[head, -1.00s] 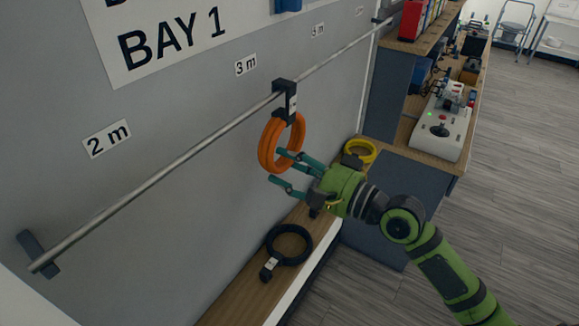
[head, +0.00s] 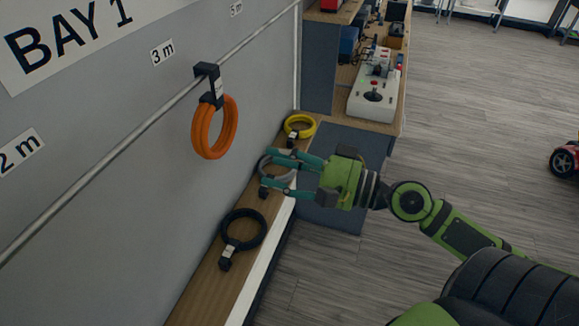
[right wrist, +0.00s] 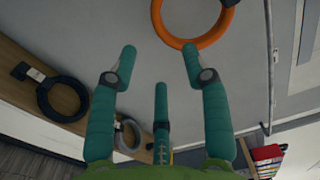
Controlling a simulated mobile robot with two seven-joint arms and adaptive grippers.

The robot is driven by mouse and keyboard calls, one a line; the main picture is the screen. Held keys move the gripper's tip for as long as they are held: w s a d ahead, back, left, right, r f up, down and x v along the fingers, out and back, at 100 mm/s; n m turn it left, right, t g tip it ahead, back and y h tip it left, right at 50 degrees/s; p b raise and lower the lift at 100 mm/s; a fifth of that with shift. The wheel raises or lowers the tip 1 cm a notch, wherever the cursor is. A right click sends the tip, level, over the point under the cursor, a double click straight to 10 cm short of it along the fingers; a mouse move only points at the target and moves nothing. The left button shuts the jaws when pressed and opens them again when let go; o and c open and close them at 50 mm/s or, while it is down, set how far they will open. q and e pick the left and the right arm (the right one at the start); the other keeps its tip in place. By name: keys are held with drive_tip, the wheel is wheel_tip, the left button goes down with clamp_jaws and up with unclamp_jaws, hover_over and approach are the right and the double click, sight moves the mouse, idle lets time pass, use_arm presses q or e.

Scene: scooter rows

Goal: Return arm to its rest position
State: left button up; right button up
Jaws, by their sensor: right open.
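My right gripper (head: 270,172) is open and empty, with its teal fingers apart. In the head view it is right of the orange ring (head: 214,136) and clear of it. The orange ring hangs from a black hook (head: 208,80) on the wall rail, and it also shows at the top of the right wrist view (right wrist: 196,38). The fingers partly cover a grey ring (head: 276,178) on the wooden shelf in the head view. My left gripper is not in view.
A wooden shelf (head: 205,280) along the wall bears a black ring (head: 243,230) and a yellow ring (head: 300,126). A workbench with a grey control box (head: 372,98) stands behind. Open floor (head: 470,120) lies to the right, with a red scooter (head: 567,155) at the edge.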

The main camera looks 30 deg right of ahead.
drive_tip(key=w+d+f+m+h, duration=0.1)
drive_tip(key=d+f+h, duration=0.4)
drive_tip(key=f, duration=0.5)
drive_tip(key=w+d+f+h, duration=0.1)
drive_tip(key=d+f+h, duration=0.1)
drive_tip(key=d+f, duration=0.7)
drive_tip(key=s+d+f+n+g+h, duration=0.1)
drive_tip(key=s+f+g+h, duration=0.15)
drive_tip(key=f, duration=0.75)
drive_tip(key=s+d+f+g+h, duration=0.1)
drive_tip(key=s+f+g, duration=0.15)
drive_tip(key=f, duration=0.65)
drive_tip(key=s+a+f+n+g, duration=0.35)
drive_tip(key=s+f, duration=0.75)
drive_tip(key=f, duration=0.5)
drive_tip(key=s+a+f+n+g, duration=0.2)
drive_tip(key=s+a+f+n, duration=0.2)
drive_tip(key=s, duration=0.5)
drive_tip(key=s+a+f+n+g, duration=0.3)
drive_tip(key=s+a+f+n, duration=0.2)
drive_tip(key=s, duration=0.5)
drive_tip(key=a+f, duration=0.2)
drive_tip(key=a, duration=0.1)
drive_tip(key=shift+s+h, duration=0.25)
drive_tip(key=shift+h, duration=0.1)
